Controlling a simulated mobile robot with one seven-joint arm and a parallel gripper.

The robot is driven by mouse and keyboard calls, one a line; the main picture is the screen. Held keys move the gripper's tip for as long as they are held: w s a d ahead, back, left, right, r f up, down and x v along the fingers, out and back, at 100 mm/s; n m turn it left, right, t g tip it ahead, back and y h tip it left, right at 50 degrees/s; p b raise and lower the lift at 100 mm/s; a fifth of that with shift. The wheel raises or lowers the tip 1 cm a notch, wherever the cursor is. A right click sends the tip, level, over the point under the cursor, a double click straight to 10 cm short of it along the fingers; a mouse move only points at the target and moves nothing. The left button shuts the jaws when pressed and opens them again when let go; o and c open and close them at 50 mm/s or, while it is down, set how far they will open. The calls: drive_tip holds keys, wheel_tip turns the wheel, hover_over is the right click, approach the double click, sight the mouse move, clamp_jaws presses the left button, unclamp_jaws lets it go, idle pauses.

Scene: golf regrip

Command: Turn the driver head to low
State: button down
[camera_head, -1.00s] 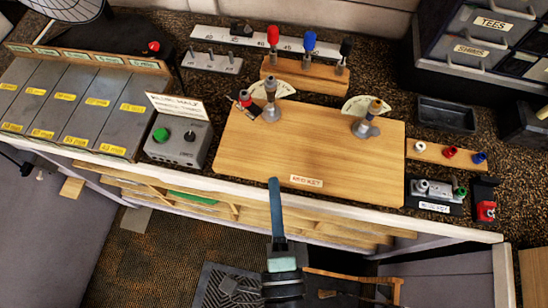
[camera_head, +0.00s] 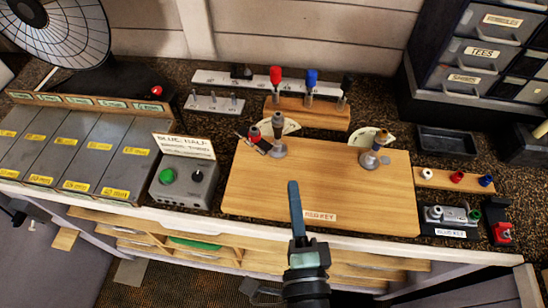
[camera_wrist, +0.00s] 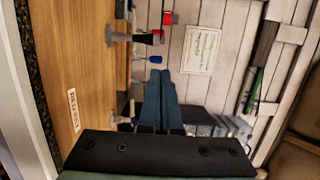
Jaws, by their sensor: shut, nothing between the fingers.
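Two short posts stand on the wooden board, each with a cream fan-shaped dial behind it. I cannot tell which is the driver head, and the dial marks are too small to read. My gripper (camera_head: 294,184) is shut and empty over the front middle of the board, apart from both posts. Its fingers (camera_wrist: 159,75) also show together in the wrist view.
The board (camera_head: 260,190) carries a "RED KEY" label. Behind it, a wooden rack (camera_head: 308,115) holds red, blue and black-handled tools. A grey control box (camera_head: 185,187) stands left; a wooden strip with coloured pieces (camera_head: 440,178) lies right. The board's middle is clear.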

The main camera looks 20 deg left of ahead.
sight(267, 152)
drive_tip(key=shift+w+a+p, duration=0.65)
drive_tip(key=shift+w+a, duration=0.5)
drive_tip(key=shift+a, duration=0.3)
drive_tip(key=shift+w+a+p, duration=0.6)
drive_tip(key=shift+w+a, duration=0.55)
drive_tip(key=shift+a, duration=0.3)
drive_tip(key=shift+a+b, duration=0.3)
drive_tip(key=shift+a, duration=0.35)
drive_tip(key=shift+s, duration=0.1)
